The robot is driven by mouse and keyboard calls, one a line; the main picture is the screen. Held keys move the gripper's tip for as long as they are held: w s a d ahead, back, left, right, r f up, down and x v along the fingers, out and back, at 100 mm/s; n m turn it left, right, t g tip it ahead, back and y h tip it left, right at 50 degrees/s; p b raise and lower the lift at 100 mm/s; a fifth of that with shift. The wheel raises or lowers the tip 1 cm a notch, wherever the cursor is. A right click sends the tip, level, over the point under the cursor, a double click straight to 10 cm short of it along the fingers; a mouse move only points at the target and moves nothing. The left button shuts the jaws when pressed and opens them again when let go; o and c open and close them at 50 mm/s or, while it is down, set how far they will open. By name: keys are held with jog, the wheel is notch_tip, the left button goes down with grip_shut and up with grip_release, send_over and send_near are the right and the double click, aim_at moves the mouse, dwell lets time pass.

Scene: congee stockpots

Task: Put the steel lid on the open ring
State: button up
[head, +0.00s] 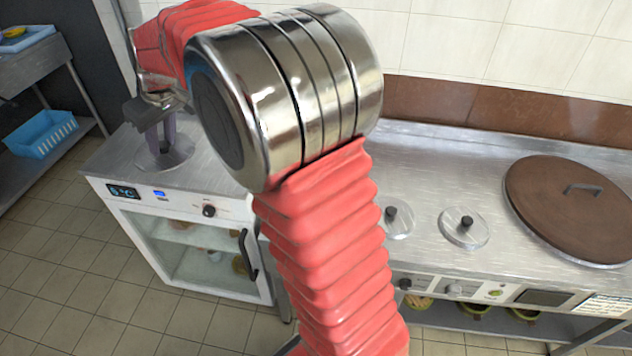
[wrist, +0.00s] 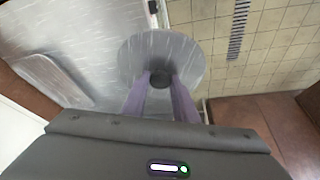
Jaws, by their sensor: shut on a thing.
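The steel lid (wrist: 135,62) is a round brushed disc with a dark knob. My gripper (wrist: 160,88) is shut on the knob, its two purple fingers on either side of it in the wrist view. In the head view, my gripper (head: 158,128) points down with the lid (head: 167,158) beneath it, over the steel top of the glass-fronted cabinet. I cannot tell whether the lid touches that top. The open ring is not seen in either view. My arm covers part of the worktop in the head view.
Two more steel lids (head: 398,220) (head: 464,229) and a large brown lid (head: 570,212) lie on the steel worktop (head: 465,165) at right. The glass-fronted cabinet (head: 205,245) stands at left. A blue basket (head: 40,133) sits on a shelf at far left.

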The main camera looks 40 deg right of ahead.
jog(key=s+d+f+m+h, duration=0.1)
jog(key=s+d+f+m, duration=0.2)
jog(key=s+d+f, duration=0.3)
jog(key=s+d+f+m+h, duration=0.1)
jog(key=s+d+f, duration=0.5)
jog(key=d, duration=0.9)
jog(key=s+d+f+m+h, duration=0.1)
jog(key=s+d+f+m, duration=0.3)
jog(key=d+f, duration=0.5)
jog(key=s+d, duration=0.1)
jog(key=s, duration=0.1)
jog(key=shift+s+d+f+m, duration=0.2)
jog(key=shift+s+f+m, duration=0.05)
jog(key=shift+s+m, duration=0.05)
jog(key=shift+f, duration=0.1)
jog(key=shift+f, duration=2.8)
jog(key=shift+a+f, duration=0.1)
jog(key=shift+f, duration=0.4)
jog(key=o, duration=0.8)
